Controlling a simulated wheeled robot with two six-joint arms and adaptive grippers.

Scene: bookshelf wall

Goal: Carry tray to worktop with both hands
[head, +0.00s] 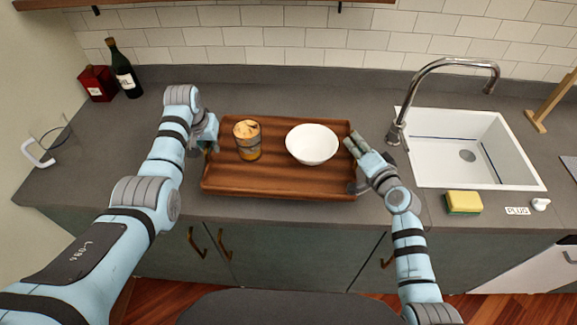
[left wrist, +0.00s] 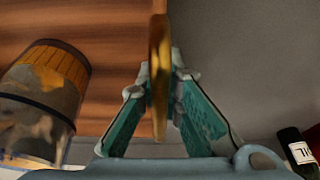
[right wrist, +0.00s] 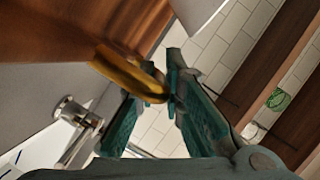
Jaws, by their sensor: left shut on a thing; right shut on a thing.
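The brown wooden tray (head: 280,181) is over the grey worktop (head: 293,98) in the head view; I cannot tell whether it touches the top. A glass with orange-brown contents (head: 248,142) stands upright on its left part, and a white bowl (head: 312,144) sits right of the middle. My left gripper (head: 212,138) is shut on the tray's left brass handle (left wrist: 160,80). My right gripper (head: 352,145) is at the tray's right side, shut on the right brass handle (right wrist: 130,78). The glass also shows in the left wrist view (left wrist: 45,92).
A dark bottle (head: 124,70) and a red box (head: 96,84) stand at the back left. A white sink (head: 438,150) with a chrome tap (head: 412,85) is to the right, with a yellow sponge (head: 463,202) in front. The worktop behind the tray is clear.

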